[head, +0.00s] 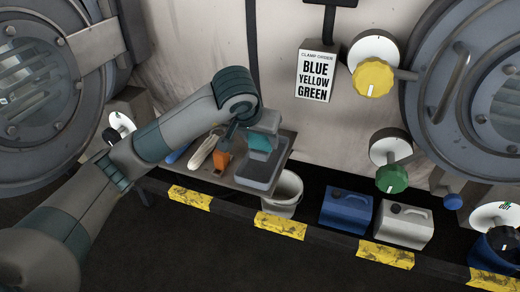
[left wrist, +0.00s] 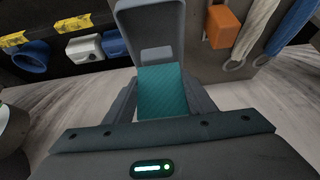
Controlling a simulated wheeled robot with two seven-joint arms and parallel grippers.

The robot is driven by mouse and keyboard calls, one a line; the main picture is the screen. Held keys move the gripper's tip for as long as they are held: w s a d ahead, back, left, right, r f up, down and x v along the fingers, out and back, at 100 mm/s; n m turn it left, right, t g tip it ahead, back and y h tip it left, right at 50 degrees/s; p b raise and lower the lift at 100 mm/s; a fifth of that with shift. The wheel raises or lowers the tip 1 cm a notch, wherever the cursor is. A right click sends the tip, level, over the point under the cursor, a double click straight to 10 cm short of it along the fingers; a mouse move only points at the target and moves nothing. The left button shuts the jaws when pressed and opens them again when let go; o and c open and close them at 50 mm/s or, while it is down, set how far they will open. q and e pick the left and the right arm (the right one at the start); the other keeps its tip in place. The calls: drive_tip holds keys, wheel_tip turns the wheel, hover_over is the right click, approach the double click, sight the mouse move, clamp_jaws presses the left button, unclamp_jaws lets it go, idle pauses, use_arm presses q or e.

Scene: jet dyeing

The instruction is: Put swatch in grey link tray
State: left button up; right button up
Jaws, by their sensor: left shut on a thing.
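The swatch is a small teal square (head: 260,143), held in my left gripper (head: 262,132) above the shelf. In the left wrist view the swatch (left wrist: 161,92) sits between the two fingers, which are shut on it. A grey tray (head: 258,182) with a raised rim rests on the shelf just below the swatch. In the left wrist view the tray (left wrist: 151,56) lies directly beyond the swatch, which overlaps its near edge. The gap between swatch and tray is hard to judge. My right gripper is not in view.
An orange block (head: 222,161), a whitish looped bundle (head: 204,150) and a blue item (head: 177,153) lie left of the tray. A white bucket (head: 285,188), blue canister (head: 346,210) and white canister (head: 404,224) stand to the right. A sign (head: 316,76) hangs behind.

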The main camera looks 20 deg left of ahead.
sight(260, 150)
use_arm(q)
drive_tip(key=shift+f, duration=0.55)
wheel_tip(260, 150, down, 2)
drive_tip(key=shift+f+p, duration=0.2)
drive_tip(key=shift+p, duration=0.1)
drive_tip(key=shift+f, duration=0.25)
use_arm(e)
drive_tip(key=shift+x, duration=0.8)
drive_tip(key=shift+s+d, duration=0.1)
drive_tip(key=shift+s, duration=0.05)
use_arm(q)
drive_tip(key=shift+f, duration=0.1)
drive_tip(key=o, duration=0.9)
drive_tip(key=shift+o, duration=0.6)
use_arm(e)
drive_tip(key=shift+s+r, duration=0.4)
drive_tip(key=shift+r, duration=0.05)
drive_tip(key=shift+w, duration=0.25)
